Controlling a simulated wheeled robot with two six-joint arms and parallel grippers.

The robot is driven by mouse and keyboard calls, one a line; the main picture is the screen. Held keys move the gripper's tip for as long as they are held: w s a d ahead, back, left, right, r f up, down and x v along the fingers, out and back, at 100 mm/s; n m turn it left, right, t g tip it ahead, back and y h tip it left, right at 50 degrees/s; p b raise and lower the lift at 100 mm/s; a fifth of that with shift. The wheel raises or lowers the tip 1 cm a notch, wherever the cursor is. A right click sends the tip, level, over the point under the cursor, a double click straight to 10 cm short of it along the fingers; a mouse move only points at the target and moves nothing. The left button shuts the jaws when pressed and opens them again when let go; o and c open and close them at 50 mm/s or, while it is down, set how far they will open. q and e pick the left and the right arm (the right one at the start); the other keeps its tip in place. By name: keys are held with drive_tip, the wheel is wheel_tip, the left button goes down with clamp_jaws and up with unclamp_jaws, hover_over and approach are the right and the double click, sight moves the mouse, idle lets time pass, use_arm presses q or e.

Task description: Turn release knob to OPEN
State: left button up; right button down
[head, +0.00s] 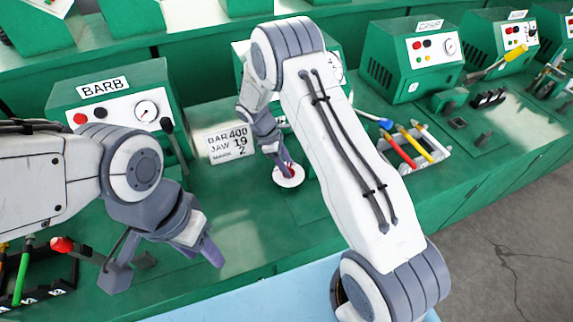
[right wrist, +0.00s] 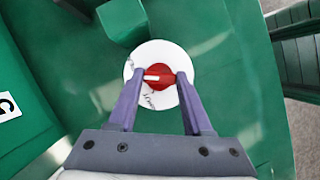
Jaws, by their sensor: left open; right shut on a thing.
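The release knob (right wrist: 159,77) is red with a white pointer bar and sits on a round white dial (right wrist: 158,50) with small dark lettering I cannot read. In the right wrist view the fingers of my right gripper (right wrist: 162,76) are shut on the knob, one on each side. The white bar lies nearly level and points left in that view. In the head view the dial (head: 289,177) is on the green bench, with my right gripper (head: 287,168) over it and hiding most of the knob. My left gripper (head: 211,254) is open and empty above the front of the bench.
A green machine marked BARB (head: 110,105) stands left, with a dark lever beside it. A sign (head: 227,144) reads BAR 400, JAW 19, MARK 2. A tray of coloured tools (head: 416,150) is to the right. Red and green handled tools (head: 22,272) are at lower left.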

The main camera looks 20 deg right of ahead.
drive_tip(key=shift+w+m+g+y, duration=0.1)
drive_tip(key=shift+m+g+y, duration=0.3)
drive_tip(key=shift+m, duration=1.1)
drive_tip(key=shift+d, duration=0.1)
drive_tip(key=shift+c, duration=1.6)
unclamp_jaws()
drive_tip(key=b+v, duration=0.2)
drive_tip(key=v, duration=0.8)
drive_tip(key=shift+w+r+b, duration=0.15)
drive_tip(key=shift+r+b, duration=0.05)
drive_tip(key=shift+b, duration=0.1)
